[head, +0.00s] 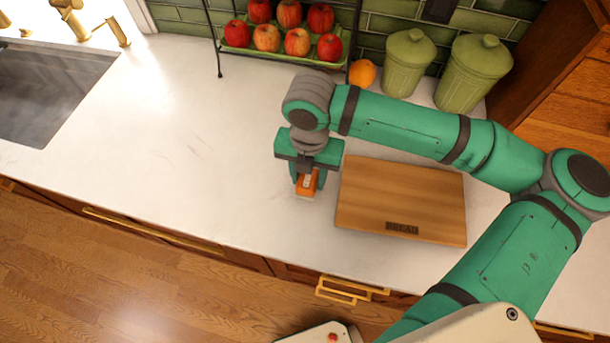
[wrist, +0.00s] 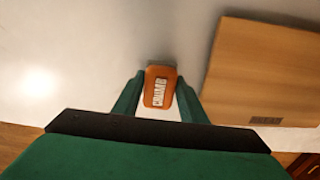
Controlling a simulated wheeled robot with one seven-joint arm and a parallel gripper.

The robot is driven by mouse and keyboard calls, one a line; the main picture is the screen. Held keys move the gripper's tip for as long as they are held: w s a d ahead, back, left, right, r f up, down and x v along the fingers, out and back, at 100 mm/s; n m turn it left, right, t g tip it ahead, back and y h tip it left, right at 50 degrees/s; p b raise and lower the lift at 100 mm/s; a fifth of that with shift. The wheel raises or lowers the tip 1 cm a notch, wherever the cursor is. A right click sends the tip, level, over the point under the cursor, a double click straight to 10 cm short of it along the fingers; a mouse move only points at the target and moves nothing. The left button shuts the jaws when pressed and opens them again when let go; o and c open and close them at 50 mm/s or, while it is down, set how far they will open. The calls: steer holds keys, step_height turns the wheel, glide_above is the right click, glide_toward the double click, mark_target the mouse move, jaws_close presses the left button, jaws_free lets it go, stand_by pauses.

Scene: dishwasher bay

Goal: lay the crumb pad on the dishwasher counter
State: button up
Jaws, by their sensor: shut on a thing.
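The crumb pad (head: 308,184) is a small orange block with a pale label. It is between the fingers of my gripper (head: 306,182), which is shut on it, just left of the bread board. In the wrist view the pad (wrist: 160,87) shows its lettered top between the two green fingertips of my gripper (wrist: 159,92). The white counter (head: 185,150) spreads around and below it. I cannot tell whether the pad's underside touches the counter.
A wooden bread board (head: 402,195) lies close to the right of my gripper. Behind stand a rack of apples (head: 267,37), an orange (head: 362,73) and two green canisters (head: 408,62) (head: 474,72). A sink (head: 45,90) is at far left. The counter left of my gripper is clear.

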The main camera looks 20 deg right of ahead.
steer(key=shift+d+f, duration=0.1)
steer(key=shift+f, duration=0.45)
steer(key=shift+s+f, duration=0.25)
steer(key=shift+s, duration=0.1)
steer(key=shift+f, duration=0.1)
steer(key=o, duration=1.1)
steer(key=shift+w, duration=0.1)
